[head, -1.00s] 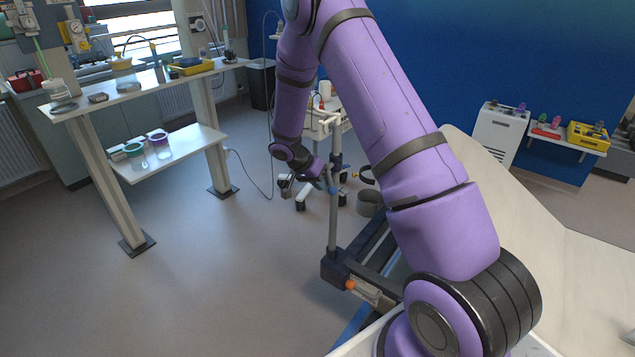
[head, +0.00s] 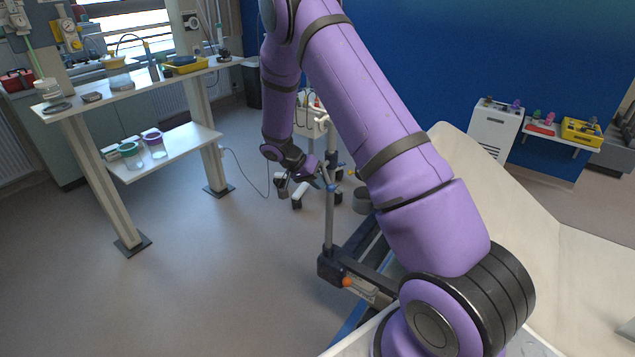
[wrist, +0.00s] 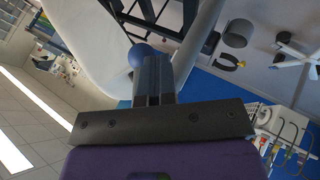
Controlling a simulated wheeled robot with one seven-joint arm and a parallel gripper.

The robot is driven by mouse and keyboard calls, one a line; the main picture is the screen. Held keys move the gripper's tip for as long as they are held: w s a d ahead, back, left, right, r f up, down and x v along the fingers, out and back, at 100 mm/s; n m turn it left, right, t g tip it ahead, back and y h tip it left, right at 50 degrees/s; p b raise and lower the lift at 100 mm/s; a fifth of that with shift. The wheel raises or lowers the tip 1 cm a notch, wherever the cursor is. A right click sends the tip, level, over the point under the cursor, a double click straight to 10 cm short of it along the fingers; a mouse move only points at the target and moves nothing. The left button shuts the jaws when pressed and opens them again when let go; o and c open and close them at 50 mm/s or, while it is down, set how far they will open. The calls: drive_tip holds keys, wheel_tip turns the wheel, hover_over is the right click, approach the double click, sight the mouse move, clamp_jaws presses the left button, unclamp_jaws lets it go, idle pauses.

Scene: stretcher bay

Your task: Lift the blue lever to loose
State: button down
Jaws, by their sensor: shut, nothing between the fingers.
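A slim grey pole (head: 329,224) stands upright at the stretcher's near corner. A small blue part, which looks like the lever (head: 331,187), sits on it about halfway up, close to my wrist. In the wrist view a round blue knob (wrist: 140,55) shows just past my fingertips; I take it as the lever's end. My gripper (wrist: 153,64) is shut and empty, its fingertips at the lower right edge of the knob. I cannot tell whether they touch it. In the head view my gripper is small, dark and left of the pole.
An orange knob (head: 346,282) sits on the dark bracket at the pole's foot. The pale stretcher (head: 520,240) fills the right side. A wheeled stand (head: 309,125) is behind my gripper. A white bench (head: 135,84) stands at left, with open floor between.

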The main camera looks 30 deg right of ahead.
drive_tip(key=s+n+g+h, duration=0.1)
drive_tip(key=g+h, duration=0.1)
drive_tip(key=s+d+r+n+g+h, duration=0.1)
drive_tip(key=g, duration=0.2)
drive_tip(key=s+r+n+g+h, duration=0.1)
drive_tip(key=s+g+h, duration=0.1)
drive_tip(key=g, duration=0.1)
drive_tip(key=shift+d+r+h, duration=0.2)
drive_tip(key=shift+d+h, duration=0.05)
drive_tip(key=shift+h, duration=0.05)
idle(0.3)
idle(0.3)
idle(0.4)
